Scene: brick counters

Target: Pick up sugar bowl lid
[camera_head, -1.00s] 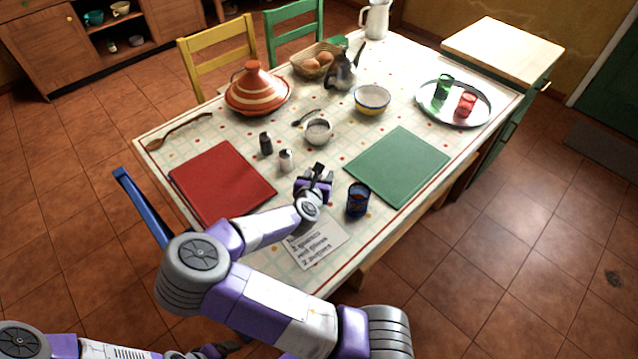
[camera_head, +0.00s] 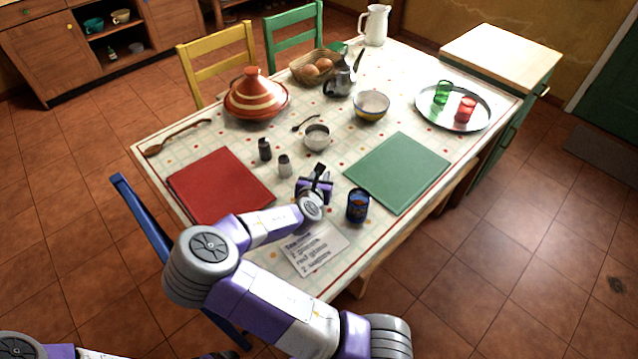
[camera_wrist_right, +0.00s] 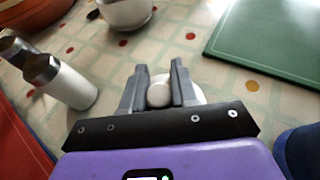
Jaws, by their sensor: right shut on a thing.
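The sugar bowl lid (camera_wrist_right: 197,95) is a small white disc with a round knob, seen between and behind the fingers in the right wrist view. My right gripper (camera_wrist_right: 159,88) is shut on its knob. In the head view my right gripper (camera_head: 318,172) is low over the table between the salt shaker and the blue cup, and hides the lid there. I cannot tell whether the lid touches the table. The white sugar bowl (camera_head: 317,139) stands open behind the gripper; its lower part shows in the wrist view (camera_wrist_right: 126,14). Part of my left arm shows at the bottom left, without a clear gripper.
Salt shaker (camera_head: 284,167) and pepper shaker (camera_head: 264,150) stand left of my right gripper, the blue cup (camera_head: 357,206) to its right. A red mat (camera_head: 220,187) and a green mat (camera_head: 398,172) lie either side. A tagine (camera_head: 256,97) and striped bowl (camera_head: 371,106) are farther back.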

